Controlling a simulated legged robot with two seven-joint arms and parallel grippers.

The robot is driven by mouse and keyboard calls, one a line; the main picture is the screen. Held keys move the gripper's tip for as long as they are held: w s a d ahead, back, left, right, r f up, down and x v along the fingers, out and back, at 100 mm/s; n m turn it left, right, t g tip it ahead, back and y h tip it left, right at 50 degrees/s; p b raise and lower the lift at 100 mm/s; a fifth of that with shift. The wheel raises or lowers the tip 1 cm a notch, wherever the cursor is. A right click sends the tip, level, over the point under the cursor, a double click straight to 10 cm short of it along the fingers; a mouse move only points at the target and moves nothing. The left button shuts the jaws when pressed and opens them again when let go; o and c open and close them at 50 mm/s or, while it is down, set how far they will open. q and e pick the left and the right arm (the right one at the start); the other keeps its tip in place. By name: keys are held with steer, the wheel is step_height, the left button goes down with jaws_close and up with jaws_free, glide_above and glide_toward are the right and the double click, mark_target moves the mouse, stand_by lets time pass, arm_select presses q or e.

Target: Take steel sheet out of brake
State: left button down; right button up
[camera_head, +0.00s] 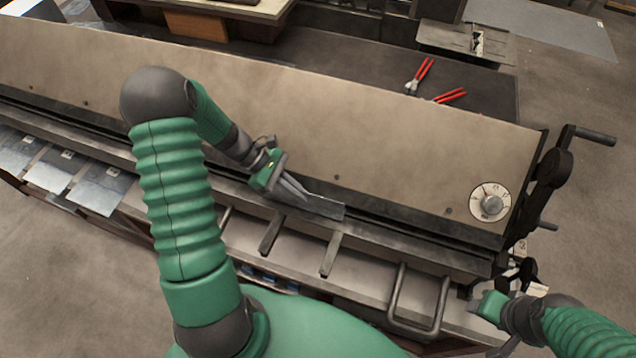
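The steel sheet (327,208) is a small grey strip in the jaw line along the front of the long brake (400,145). My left gripper (303,195) reaches down from the left to the sheet's left end. Its fingers lie close together over that end and look shut on it; they hide part of the sheet. My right gripper (484,303) is at the lower right, beside the front right corner of the brake. Its fingers are too small and partly hidden to tell whether it is open or shut.
A dial (490,202) sits on the brake's right end, near black levers (556,165). A U-shaped handle (418,322) juts from the front. Flat sheets (98,188) lie at left. Red-handled pliers (420,76) lie on a dark bench behind. Floor at right is open.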

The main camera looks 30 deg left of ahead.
arm_select(q)
steer(key=s+d+p, duration=0.1)
steer(key=s+d, duration=0.2)
steer(key=s, duration=1.1)
steer(key=shift+d+p, duration=0.2)
steer(key=shift+p, duration=0.1)
